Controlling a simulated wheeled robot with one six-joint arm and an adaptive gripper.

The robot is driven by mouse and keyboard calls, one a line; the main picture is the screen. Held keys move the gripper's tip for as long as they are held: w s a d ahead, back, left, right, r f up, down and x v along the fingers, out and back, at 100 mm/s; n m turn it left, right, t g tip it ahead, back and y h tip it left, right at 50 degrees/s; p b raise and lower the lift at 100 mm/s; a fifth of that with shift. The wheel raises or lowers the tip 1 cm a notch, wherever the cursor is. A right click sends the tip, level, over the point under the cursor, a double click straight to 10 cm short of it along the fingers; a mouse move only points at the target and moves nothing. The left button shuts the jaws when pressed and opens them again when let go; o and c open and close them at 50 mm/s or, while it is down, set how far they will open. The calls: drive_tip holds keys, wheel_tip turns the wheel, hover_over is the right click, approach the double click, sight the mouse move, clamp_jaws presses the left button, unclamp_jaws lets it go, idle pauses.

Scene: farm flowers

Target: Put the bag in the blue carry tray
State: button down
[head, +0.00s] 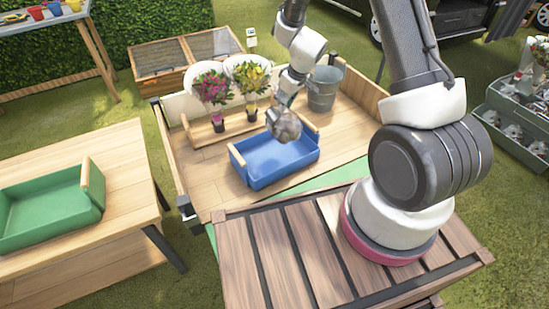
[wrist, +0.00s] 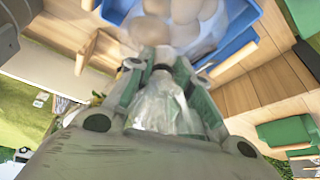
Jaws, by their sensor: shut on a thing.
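The bag (head: 284,126) is a translucent plastic bag with brownish, rounded contents. My gripper (head: 284,103) is shut on its gathered top, and the bag hangs below. In the wrist view the clear bag neck (wrist: 165,105) runs between the fingers of my gripper (wrist: 162,70), and the rounded contents (wrist: 180,15) show beyond. The blue carry tray (head: 262,178) has wooden end handles and sits on the wooden cart bed. The bag is over the tray's far side in the head view; I cannot tell if it touches. The blue tray also shows behind the bag in the wrist view (wrist: 240,40).
Two flower bouquets, pink (head: 213,88) and yellow (head: 250,77), stand in a wooden holder behind the tray. A metal bucket (head: 323,92) stands at the back right. A green tray (head: 45,215) sits on the left table (head: 125,170). Low boards edge the cart bed.

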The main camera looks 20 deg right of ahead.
sight(274, 112)
drive_tip(key=shift+n+y, duration=0.3)
drive_tip(key=shift+n, duration=0.4)
drive_tip(key=a+f, duration=0.3)
drive_tip(key=shift+w+f, duration=0.35)
drive_tip(key=shift+f, duration=0.05)
wheel_tip(274, 112, down, 5)
drive_tip(key=shift+f, duration=0.2)
drive_tip(key=shift+a+f, duration=0.1)
drive_tip(key=shift+f, duration=2.3)
drive_tip(key=c, duration=1.1)
unclamp_jaws()
